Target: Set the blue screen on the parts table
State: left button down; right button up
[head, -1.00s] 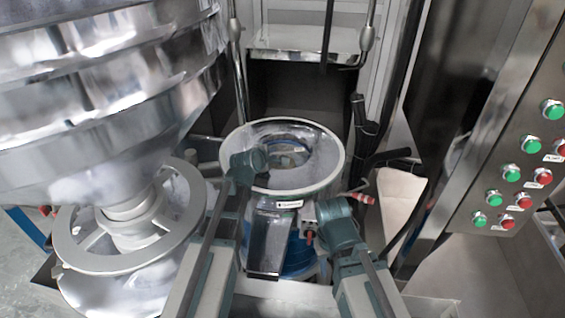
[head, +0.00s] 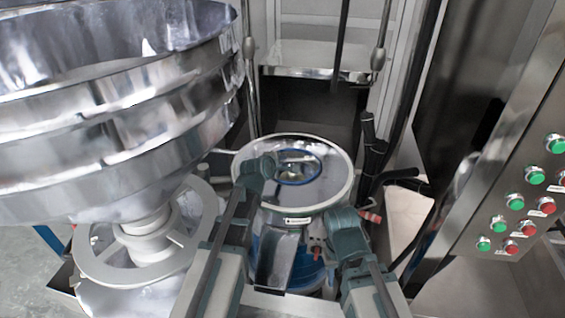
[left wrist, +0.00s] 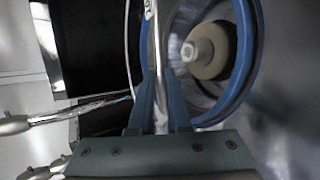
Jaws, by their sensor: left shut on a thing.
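The blue screen (head: 321,163) shows as a blue ring inside the rim of a round steel bowl. It is large in the left wrist view (left wrist: 250,50), with a brass-coloured hub seen through it. My left gripper (head: 268,163) reaches over the bowl's left rim. In the left wrist view its fingers (left wrist: 160,100) are shut close together beside the ring's left edge, with a thin bright edge between them. The exact contact is hard to see. My right gripper (head: 350,225) is at the bowl's right front; its fingers are hidden. I cannot make out the parts table.
The bowl (head: 335,195) stands on a machine with a spout (head: 277,255) in front. A large steel hopper (head: 110,130) over a grey wheel (head: 95,260) crowds the left. A slanted panel with green and red buttons (head: 530,200) is at right.

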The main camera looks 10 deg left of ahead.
notch_tip(320, 180, up, 6)
jog(key=p, duration=0.5)
jog(key=shift+r, duration=0.1)
